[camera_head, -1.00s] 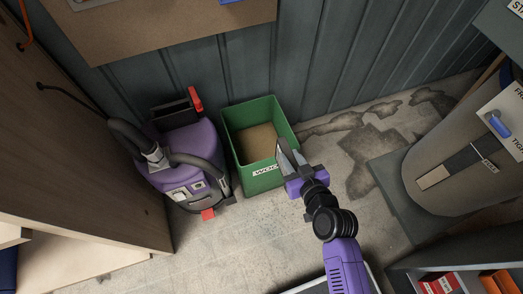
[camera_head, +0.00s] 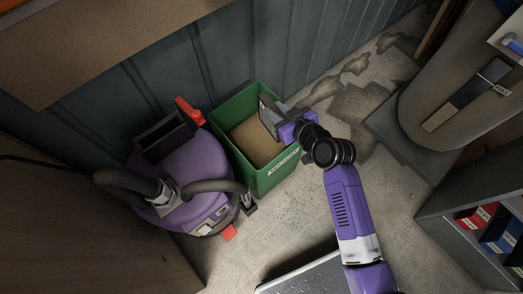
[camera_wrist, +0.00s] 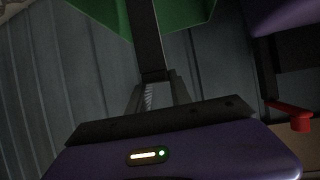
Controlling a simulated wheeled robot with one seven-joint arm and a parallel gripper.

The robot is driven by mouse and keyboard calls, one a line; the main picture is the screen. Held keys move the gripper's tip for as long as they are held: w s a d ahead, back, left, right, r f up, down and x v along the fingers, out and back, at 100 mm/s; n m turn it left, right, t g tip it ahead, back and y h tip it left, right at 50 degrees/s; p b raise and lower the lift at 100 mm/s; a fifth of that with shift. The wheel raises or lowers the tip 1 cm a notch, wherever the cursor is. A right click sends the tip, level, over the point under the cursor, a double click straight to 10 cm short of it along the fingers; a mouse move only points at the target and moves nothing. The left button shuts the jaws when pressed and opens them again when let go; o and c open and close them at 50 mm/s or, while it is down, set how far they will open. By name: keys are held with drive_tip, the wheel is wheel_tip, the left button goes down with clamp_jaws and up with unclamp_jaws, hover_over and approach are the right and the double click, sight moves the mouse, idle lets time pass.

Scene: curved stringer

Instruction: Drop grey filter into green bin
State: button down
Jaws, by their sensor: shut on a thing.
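The grey filter (camera_head: 267,117) is a thin flat panel, held by my gripper (camera_head: 281,120) at the right side of the green bin (camera_head: 231,108). In the head view the filter overlaps the bin's opening, tilted; its exact height against the rim is unclear. In the wrist view my gripper (camera_wrist: 157,92) is shut on the filter (camera_wrist: 145,38), seen edge-on as a dark strip, with green bin walls (camera_wrist: 186,14) on both sides of it. The bin stands open on the floor, its brown bottom showing, with a white label on its front.
A purple vacuum cleaner (camera_head: 185,170) with a grey hose stands close to the bin's left. A blue-grey ribbed wall (camera_head: 325,45) is behind it. A large grey rounded object (camera_head: 450,85) and a shelf with boxes (camera_head: 475,240) stand at the right.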

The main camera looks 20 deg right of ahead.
sight(267, 100)
drive_tip(key=shift+n+y, duration=0.5)
drive_tip(key=shift+y, duration=0.2)
drive_tip(key=b+x, duration=0.2)
drive_tip(key=x, duration=0.1)
drive_tip(key=d+b+x, duration=0.1)
drive_tip(key=x, duration=0.1)
drive_tip(key=shift+w+b, duration=0.25)
drive_tip(key=shift+b, duration=0.1)
drive_tip(key=shift+w+a+b, duration=0.15)
drive_tip(key=shift+w+b, duration=0.25)
drive_tip(key=shift+w, duration=0.1)
wheel_tip(267, 100, down, 6)
drive_tip(key=b, duration=0.4)
drive_tip(key=shift+r+b, duration=0.2)
drive_tip(key=shift+b, duration=0.15)
drive_tip(key=c, duration=1.1)
unclamp_jaws()
drive_tip(key=shift+p+v, duration=1.1)
drive_tip(key=shift+v, duration=2.85)
drive_tip(key=shift+r, duration=0.1)
